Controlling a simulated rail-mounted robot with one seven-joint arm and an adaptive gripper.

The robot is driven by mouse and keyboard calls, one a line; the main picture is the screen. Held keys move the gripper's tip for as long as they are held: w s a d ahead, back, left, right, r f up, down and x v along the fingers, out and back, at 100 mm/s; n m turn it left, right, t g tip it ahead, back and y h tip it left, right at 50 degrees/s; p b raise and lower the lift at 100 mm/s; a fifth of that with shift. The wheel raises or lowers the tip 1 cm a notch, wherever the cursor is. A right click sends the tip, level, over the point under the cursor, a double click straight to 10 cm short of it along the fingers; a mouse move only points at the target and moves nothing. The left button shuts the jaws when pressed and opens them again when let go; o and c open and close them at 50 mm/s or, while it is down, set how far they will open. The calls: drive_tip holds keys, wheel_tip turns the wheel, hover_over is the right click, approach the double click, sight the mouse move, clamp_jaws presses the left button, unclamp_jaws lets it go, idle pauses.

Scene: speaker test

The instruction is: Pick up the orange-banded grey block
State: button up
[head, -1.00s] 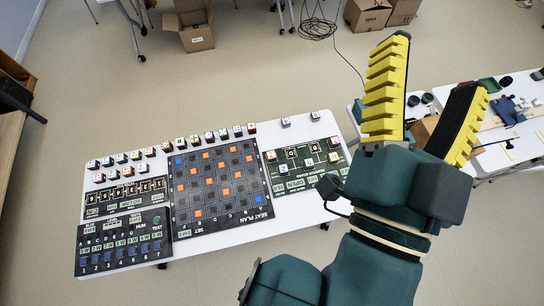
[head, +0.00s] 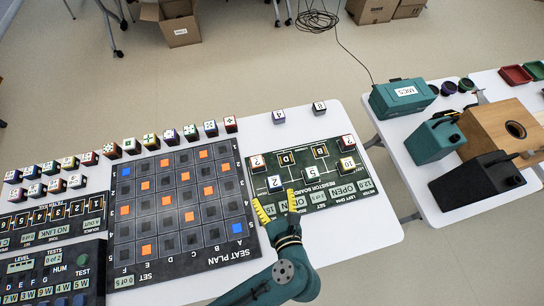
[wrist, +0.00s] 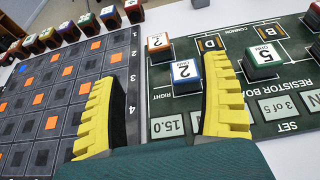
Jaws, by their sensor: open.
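A white-topped block marked 2 with an orange band (wrist: 158,46) stands on the dark green resistor board. In the head view, this block (head: 257,162) is at the board's upper left. A blue-banded block marked 2 (wrist: 185,73) stands nearer, and a green-banded block marked 5 (wrist: 262,60) stands farther right. My gripper (head: 273,196) is open and empty, its yellow-padded fingers over the board's left edge, short of the orange-banded block. In the wrist view, the open gripper (wrist: 160,70) has the blue-banded block close to its right finger. Whether any block's body is grey is unclear.
The seat plan board (head: 165,245) lies to the left, with a row of small blocks behind it. Two loose blocks, one (head: 278,116) beside the other (head: 318,107), stand behind the resistor board (head: 330,197). A second table at right holds a teal box (head: 402,95).

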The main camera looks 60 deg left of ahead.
sight(258, 166)
drive_tip(key=f, duration=0.1)
drive_tip(key=s+f, duration=0.1)
drive_tip(key=f, duration=0.1)
drive_tip(key=shift+d+b, duration=0.15)
drive_tip(key=shift+b, duration=0.25)
drive_tip(key=b+x, duration=0.5)
drive_tip(key=x, duration=1.1)
drive_tip(key=shift+a+r, duration=0.15)
drive_tip(key=shift+a, duration=0.1)
drive_tip(key=shift+d, duration=0.1)
drive_tip(key=c, duration=1.3)
